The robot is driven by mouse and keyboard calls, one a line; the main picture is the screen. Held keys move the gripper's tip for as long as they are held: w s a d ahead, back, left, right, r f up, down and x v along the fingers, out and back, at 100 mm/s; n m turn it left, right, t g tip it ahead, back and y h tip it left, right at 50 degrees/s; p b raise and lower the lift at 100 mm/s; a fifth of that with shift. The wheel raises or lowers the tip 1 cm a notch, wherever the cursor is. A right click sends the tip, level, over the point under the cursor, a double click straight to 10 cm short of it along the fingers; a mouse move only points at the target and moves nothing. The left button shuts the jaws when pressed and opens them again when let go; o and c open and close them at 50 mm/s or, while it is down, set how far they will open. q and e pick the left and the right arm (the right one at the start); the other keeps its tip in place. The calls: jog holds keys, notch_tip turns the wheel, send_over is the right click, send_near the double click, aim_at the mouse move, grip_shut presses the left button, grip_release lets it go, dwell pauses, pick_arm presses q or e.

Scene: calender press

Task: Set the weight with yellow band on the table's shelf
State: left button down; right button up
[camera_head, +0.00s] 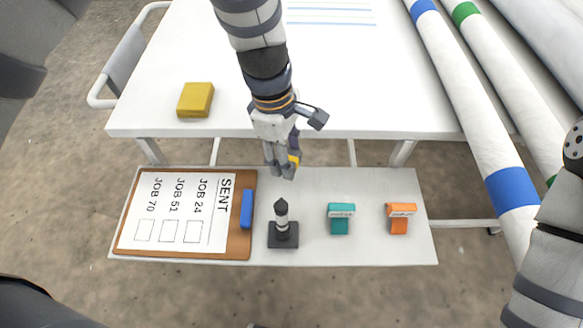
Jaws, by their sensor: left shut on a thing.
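The weight with yellow band (294,159) is mostly hidden in my left gripper (281,168). Its yellow band and some dark parts show beside the fingers. The gripper is shut on it, near the table's front edge and over the back part of the shelf. The table's shelf (375,182) is the pale, lower board in front of the white table (360,125). I cannot tell whether the weight touches the shelf. My right arm shows at the right edge, but its gripper is out of view.
A dark weight with a white band (283,225) stands on the shelf. Left of it lies a clipboard (245,185) with a blue clip. Teal (341,218) and orange (400,218) items stand to the right. A yellow block (196,99) is on the table. White rolls (470,130) lie at right.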

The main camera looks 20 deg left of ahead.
aim_at(291, 186)
pick_arm(q)
notch_tip(291, 186, down, 8)
jog(key=shift+b, duration=0.45)
pick_arm(e)
jog(key=shift+s+f+g, duration=0.3)
jog(key=shift+s+f, duration=0.45)
jog(key=shift+s, duration=0.05)
pick_arm(q)
jog(key=shift+f, duration=0.2)
jog(key=c, duration=1.2)
grip_release()
jog(key=shift+r, duration=0.1)
jog(key=r, duration=0.4)
jog(key=a+r+p, duration=0.1)
jog(key=r, duration=0.7)
jog(key=shift+a+p, duration=0.35)
pick_arm(e)
jog(key=shift+w+r+t, duration=0.4)
jog(key=shift+w+r, duration=0.65)
jog(key=shift+s, duration=0.15)
